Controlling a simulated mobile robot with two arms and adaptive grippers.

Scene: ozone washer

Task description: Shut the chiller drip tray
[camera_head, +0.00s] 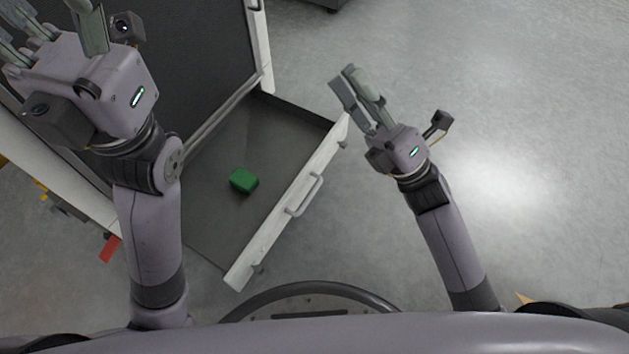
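The chiller drip tray (222,215) is pulled out as a dark, shallow drawer. Its white front panel (270,232) has a bar handle (304,195) facing right. My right gripper (345,78) is off the floor side of the tray, near the front panel's upper end, with its fingers together and nothing visible between them. Whether it touches the panel I cannot tell. My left gripper (58,14) is at the upper left, over the chiller, with its fingers spread apart; its tips are partly cut off by the picture's edge.
A small green block (243,181) lies inside the tray. The white chiller housing (262,45) with a dark panel stands at the upper left, partly hidden by my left arm. A red piece (109,248) shows at its lower edge. Grey floor (520,130) at right is clear.

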